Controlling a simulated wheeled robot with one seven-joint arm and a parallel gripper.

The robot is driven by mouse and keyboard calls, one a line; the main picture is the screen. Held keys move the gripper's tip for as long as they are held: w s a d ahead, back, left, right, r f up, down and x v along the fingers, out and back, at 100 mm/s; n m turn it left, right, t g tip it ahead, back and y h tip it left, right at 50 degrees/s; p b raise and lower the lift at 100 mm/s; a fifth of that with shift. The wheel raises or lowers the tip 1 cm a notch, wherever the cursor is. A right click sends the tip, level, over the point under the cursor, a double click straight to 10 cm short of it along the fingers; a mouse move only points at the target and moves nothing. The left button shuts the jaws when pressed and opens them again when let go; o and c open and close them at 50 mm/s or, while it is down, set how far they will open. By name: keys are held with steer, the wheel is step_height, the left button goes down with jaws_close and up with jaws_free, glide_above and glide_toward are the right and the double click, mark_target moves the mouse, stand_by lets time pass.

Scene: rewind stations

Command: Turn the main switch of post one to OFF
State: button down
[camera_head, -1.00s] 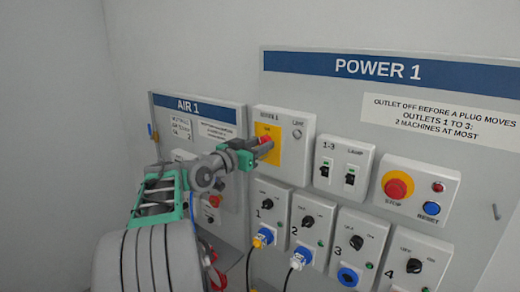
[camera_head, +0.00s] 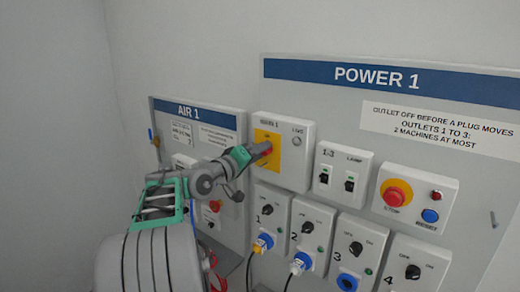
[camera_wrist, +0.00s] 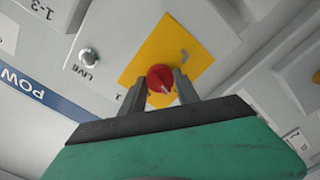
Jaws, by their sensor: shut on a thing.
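The main switch of post one is a red knob (camera_wrist: 160,78) on a yellow plate (camera_head: 262,138), on a white box (camera_head: 298,173) under the POWER 1 sign. My gripper (camera_head: 262,151) is at the knob, and in the wrist view its two dark fingers (camera_wrist: 160,90) stand on either side of the red knob, shut on it. A small round LIVE lamp (camera_wrist: 88,56) sits beside the yellow plate and looks pale, not lit. The knob's exact pointing is hard to read, as my fingers cover part of it.
Right of the switch are the 1-3 and LAMP breakers (camera_head: 342,180) and a red STOP button (camera_head: 397,194) on yellow. Below are numbered outlets with black knobs; blue plugs (camera_head: 263,243) sit in outlets 1 and 2. The AIR 1 panel (camera_head: 195,112) is at left.

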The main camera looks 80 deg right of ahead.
steer(key=shift+r+n+p, duration=0.1)
steer(key=shift+n+p, duration=0.4)
steer(key=shift+n, duration=0.6)
steer(key=c, duration=0.9)
jaws_free()
steer(key=shift+w+a, duration=0.1)
steer(key=b+v, duration=0.2)
steer(key=v, duration=0.5)
steer(key=shift+a+b, duration=0.25)
steer(key=shift+b, duration=0.15)
steer(key=shift+w, duration=0.1)
